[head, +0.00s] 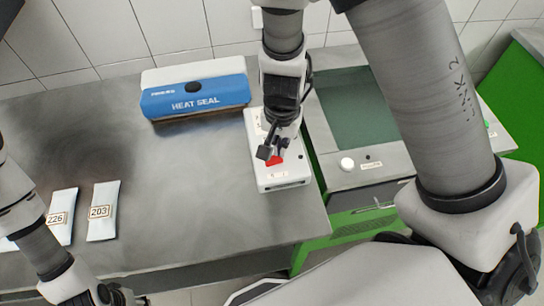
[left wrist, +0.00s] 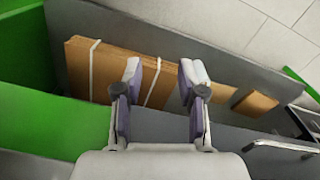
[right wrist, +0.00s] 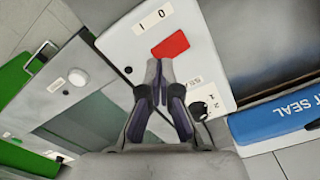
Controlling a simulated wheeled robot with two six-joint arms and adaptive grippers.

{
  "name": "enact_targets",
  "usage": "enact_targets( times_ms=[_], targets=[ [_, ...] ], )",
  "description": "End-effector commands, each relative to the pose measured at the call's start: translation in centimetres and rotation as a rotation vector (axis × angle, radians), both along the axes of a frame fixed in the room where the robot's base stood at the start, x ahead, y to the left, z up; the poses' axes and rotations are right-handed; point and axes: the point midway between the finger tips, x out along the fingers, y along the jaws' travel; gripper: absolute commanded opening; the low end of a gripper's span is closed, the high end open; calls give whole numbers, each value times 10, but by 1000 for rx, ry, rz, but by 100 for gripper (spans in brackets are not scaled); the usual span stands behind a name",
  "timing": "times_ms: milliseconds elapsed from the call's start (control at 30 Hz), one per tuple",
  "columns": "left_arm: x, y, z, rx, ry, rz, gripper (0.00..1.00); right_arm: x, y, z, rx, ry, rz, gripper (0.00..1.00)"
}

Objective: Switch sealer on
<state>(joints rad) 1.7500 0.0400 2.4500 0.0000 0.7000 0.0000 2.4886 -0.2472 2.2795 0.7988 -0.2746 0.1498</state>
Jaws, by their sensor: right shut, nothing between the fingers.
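The sealer (head: 195,97) is a white and blue unit marked HEAT SEAL at the back of the grey table. A white control box (head: 284,181) stands to its right, and it also shows in the right wrist view (right wrist: 125,45). Its red switch (right wrist: 170,45) sits by a label reading 1 and 0; a black knob (right wrist: 207,101) is nearby. My right gripper (right wrist: 158,68) is shut and empty, its tips over the box close to the red switch. I cannot tell whether they touch it. My left gripper (left wrist: 160,75) is open, its fingers wide apart.
White pouches marked 226 (head: 62,208) and 203 (head: 103,204) lie on the table (head: 180,220) at left. A green-framed bench with a white button (head: 346,164) adjoins at right. Banded cardboard (left wrist: 115,75) lies in a bin beyond my left fingers.

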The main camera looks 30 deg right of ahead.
Motion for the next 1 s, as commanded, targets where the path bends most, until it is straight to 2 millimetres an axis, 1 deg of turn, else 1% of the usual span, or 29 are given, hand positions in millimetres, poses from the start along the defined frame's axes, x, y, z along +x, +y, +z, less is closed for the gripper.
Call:
enact_targets(
  times_ms=[1000],
  targets=[
    [0, 0, -13, 0, 0, 0, 40, 0, 0, -13, 0, 0, 0, 0]
  ],
)
